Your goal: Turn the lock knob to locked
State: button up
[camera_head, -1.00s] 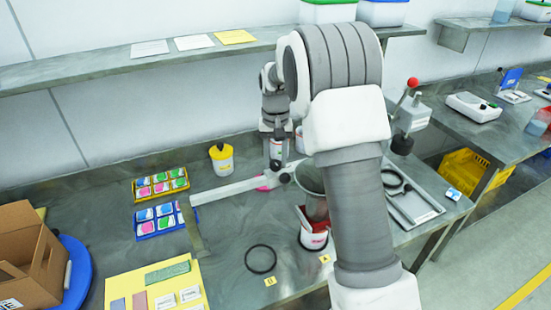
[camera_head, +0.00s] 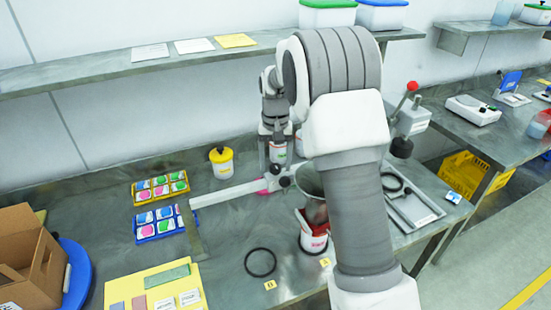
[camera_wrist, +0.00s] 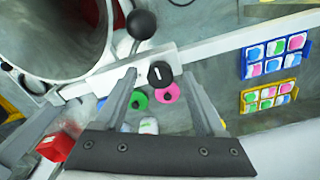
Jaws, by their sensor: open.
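The lock knob (camera_wrist: 160,73) is a dark oval knob with a short white mark, on a white bar (camera_wrist: 222,45) in the wrist view. My gripper (camera_wrist: 159,77) is open, and the knob appears between its two fingertips. I cannot tell whether the fingers reach down around it or touch it. A black ball handle (camera_wrist: 141,23) stands beside the knob. In the head view the white bar (camera_head: 235,192) runs left from the grey metal drum (camera_head: 309,180). My arm partly hides the drum.
Pink (camera_wrist: 168,92) and green (camera_wrist: 139,100) round pieces lie below the knob. Blue (camera_head: 158,223) and yellow (camera_head: 160,188) trays of coloured pieces lie left of the bar. A yellow-lidded tub (camera_head: 221,161) stands behind it. A black ring (camera_head: 260,262) lies in front.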

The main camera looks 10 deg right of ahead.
aim_at(276, 166)
notch_tip(276, 166, up, 18)
jog(key=shift+f, duration=0.25)
dwell(0.4)
jog(key=s+r+n+t, duration=0.1)
jog(key=s+r+t, duration=0.15)
jog(key=s, duration=0.65)
jog(key=s+r+t, duration=0.1)
jog(key=s+r, duration=0.2)
jog(key=s, duration=0.5)
jog(key=s+f+t, duration=0.1)
jog(key=s+f, duration=0.2)
jog(key=s, duration=0.4)
jog(key=s+f+n+t, duration=0.1)
jog(key=s+f, duration=0.3)
jog(key=s, duration=0.4)
